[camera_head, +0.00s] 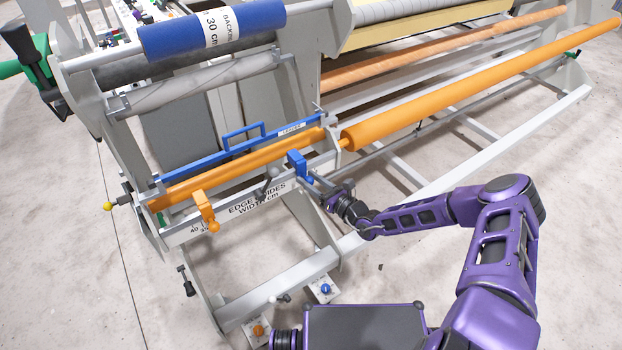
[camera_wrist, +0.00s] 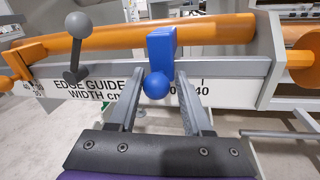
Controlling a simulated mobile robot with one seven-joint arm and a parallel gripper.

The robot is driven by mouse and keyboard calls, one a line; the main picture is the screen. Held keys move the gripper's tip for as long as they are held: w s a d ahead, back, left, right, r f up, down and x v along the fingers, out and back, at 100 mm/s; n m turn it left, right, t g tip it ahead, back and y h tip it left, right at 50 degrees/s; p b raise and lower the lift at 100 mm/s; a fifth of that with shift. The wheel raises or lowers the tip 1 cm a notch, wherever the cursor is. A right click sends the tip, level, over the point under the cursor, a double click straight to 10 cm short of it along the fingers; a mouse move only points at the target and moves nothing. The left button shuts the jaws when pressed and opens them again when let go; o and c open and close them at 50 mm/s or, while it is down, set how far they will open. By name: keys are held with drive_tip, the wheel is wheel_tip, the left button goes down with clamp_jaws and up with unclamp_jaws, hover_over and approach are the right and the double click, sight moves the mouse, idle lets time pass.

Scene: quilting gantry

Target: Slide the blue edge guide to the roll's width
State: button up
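The blue edge guide (camera_head: 298,164) sits near the right end of the white scale rail, against the orange bar. In the wrist view the blue edge guide (camera_wrist: 161,50) has a round knob hanging at its lower front. My gripper (camera_head: 314,180) is open, its fingers either side of that knob, with gaps visible; in the wrist view my gripper (camera_wrist: 160,82) is just below the guide's body. The scale rail (camera_wrist: 225,69) reads "EDGE GUIDES WIDTH cm", with 40 showing right of the guide; nearer marks are hidden. The blue roll (camera_head: 180,38) at the top is labelled "BACKING 30 cm".
An orange edge guide (camera_head: 206,208) sits near the rail's left end. A grey ball-ended lever (camera_wrist: 77,47) stands between the two guides. A blue handled bar (camera_head: 225,150) lies behind the orange bar. Small blue and orange controls sit low on the frame.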

drive_tip(key=shift+o, duration=1.1)
drive_tip(key=shift+d, duration=0.15)
drive_tip(key=v, duration=1.7)
drive_tip(key=shift+p, duration=0.3)
drive_tip(key=shift+s+d, duration=0.1)
drive_tip(key=w+a+n+b, duration=0.3)
drive_tip(key=w+a+n, duration=0.1)
drive_tip(key=w+a, duration=0.6)
drive_tip(key=shift+w+a, duration=0.2)
drive_tip(key=shift+a, duration=0.4)
